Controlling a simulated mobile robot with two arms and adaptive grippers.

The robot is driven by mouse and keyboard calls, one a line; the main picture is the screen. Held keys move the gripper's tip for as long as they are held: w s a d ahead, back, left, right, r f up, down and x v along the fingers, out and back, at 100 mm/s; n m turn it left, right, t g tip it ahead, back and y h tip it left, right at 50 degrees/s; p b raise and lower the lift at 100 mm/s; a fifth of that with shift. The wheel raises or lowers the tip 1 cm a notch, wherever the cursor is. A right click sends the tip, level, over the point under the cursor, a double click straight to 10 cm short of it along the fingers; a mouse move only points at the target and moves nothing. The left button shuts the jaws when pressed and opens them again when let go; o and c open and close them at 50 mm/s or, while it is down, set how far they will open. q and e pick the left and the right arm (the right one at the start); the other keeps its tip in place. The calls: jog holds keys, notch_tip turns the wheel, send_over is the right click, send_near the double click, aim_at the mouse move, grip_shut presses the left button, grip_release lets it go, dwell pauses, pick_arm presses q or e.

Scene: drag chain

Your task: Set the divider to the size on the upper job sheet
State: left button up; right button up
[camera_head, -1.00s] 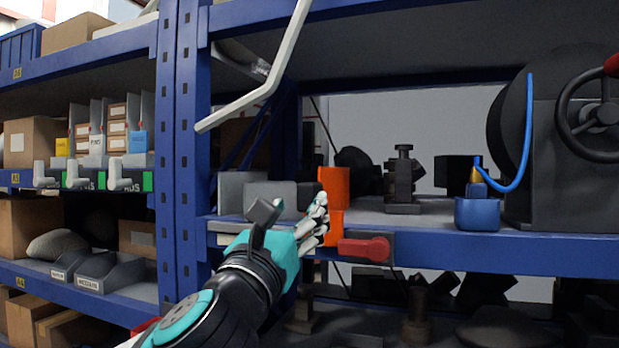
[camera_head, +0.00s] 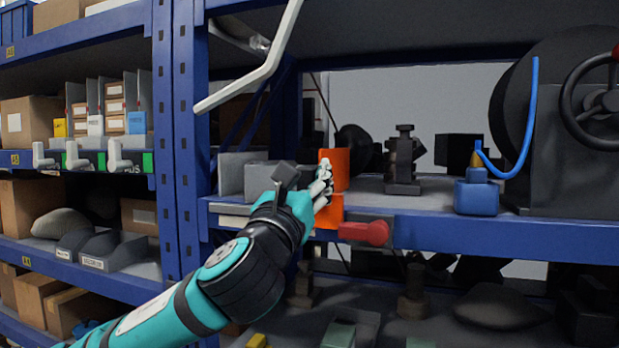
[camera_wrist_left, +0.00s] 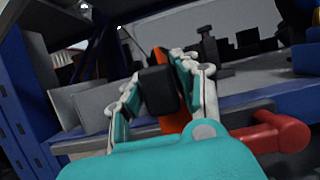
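I cannot make out a divider or a job sheet for certain. My left gripper (camera_head: 322,188) is at the front left of an orange upright piece (camera_head: 340,170) at the shelf edge. In the left wrist view, the fingers (camera_wrist_left: 162,85) stand apart, with orange (camera_wrist_left: 172,122) showing between and behind them. A dark block (camera_wrist_left: 158,92) covers part of that gap, so contact cannot be told. Grey plates or boxes (camera_head: 262,178) stand left of the orange piece. My right gripper is not in view.
A red handle (camera_head: 364,233) projects from the shelf edge just below and right of my left gripper. A blue post (camera_head: 184,150) stands left. A black fixture (camera_head: 404,160), a blue bottle (camera_head: 476,193) and a dark machine with a handwheel (camera_head: 597,105) stand to the right.

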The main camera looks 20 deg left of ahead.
pick_arm(q)
grip_shut()
jog(key=shift+a, duration=1.6)
jog(key=o, duration=0.8)
grip_release()
jog(key=shift+d, duration=0.15)
jog(key=shift+c, duration=0.2)
jog(key=v, duration=0.7)
jog(key=shift+s, duration=0.15)
jog(key=shift+f, duration=0.2)
